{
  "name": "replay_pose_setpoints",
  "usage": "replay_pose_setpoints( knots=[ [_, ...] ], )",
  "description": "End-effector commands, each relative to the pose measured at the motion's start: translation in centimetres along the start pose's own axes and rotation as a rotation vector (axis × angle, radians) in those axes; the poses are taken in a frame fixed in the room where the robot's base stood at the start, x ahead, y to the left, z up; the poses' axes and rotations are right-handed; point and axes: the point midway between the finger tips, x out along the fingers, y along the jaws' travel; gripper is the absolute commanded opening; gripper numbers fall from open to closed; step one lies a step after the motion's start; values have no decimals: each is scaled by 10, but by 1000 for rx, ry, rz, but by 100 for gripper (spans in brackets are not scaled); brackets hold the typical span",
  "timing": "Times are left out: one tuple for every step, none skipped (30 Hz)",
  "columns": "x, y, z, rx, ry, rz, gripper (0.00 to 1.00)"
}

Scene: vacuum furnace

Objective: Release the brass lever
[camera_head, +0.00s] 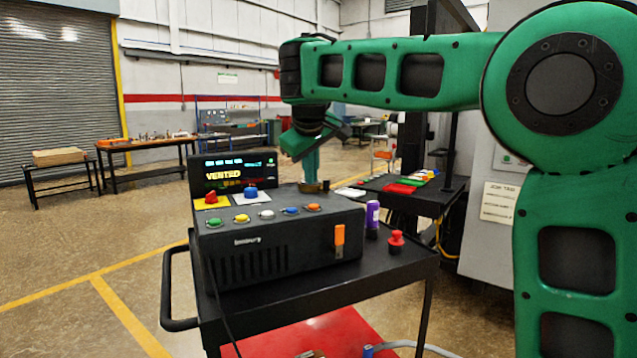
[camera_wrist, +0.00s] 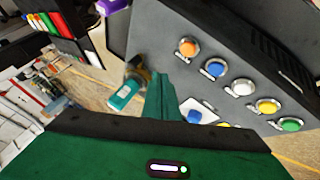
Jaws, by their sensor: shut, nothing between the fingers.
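A small brass lever (camera_wrist: 138,70) with a teal grip (camera_wrist: 124,95) stands at the console's far edge in the wrist view. In the head view only a bit of brass (camera_head: 326,185) shows at the console's back right corner, partly hidden by my gripper. My gripper (camera_head: 312,177) is shut and empty, pointing down right beside the lever. In the wrist view its green fingers (camera_wrist: 158,82) are together just right of the teal grip. I cannot tell whether they touch it.
The dark console (camera_head: 280,245) stands on a black cart (camera_head: 385,262). Its screen (camera_head: 238,172) reads VENTED. Colored buttons (camera_head: 265,214), red and blue knobs (camera_head: 251,193) and an orange handle (camera_head: 339,236) are on it. A purple can (camera_head: 372,215) and a red knobbed piece (camera_head: 396,242) stand to the right.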

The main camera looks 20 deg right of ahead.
Motion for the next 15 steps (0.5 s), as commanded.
replay_pose_setpoints(
  knots=[
    [11, 1, 1, 1, -5, 0, 0],
    [17, 1, 1, 1, -4, 0, 0],
    [24, 0, 1, 1, -4, 0, 0],
    [29, 0, 1, 1, -4, 0, 0],
    [35, 0, 1, 1, -4, 0, 0],
    [41, 1, 1, 2, -3, 0, 0],
    [42, 8, 1, 4, -1, 1, 0],
    [44, 12, 1, 4, -1, 1, 0],
    [46, 17, 1, 4, -2, 1, 0],
    [48, 20, 1, 3, -1, 1, 0],
    [49, 23, 0, 2, 0, 0, 0],
    [50, 26, 0, 3, 0, 0, 0],
    [52, 29, 0, 3, 0, 0, 0],
    [52, 30, 0, 3, 0, 0, 0],
    [54, 32, 0, 2, 0, 0, 0]
  ],
)
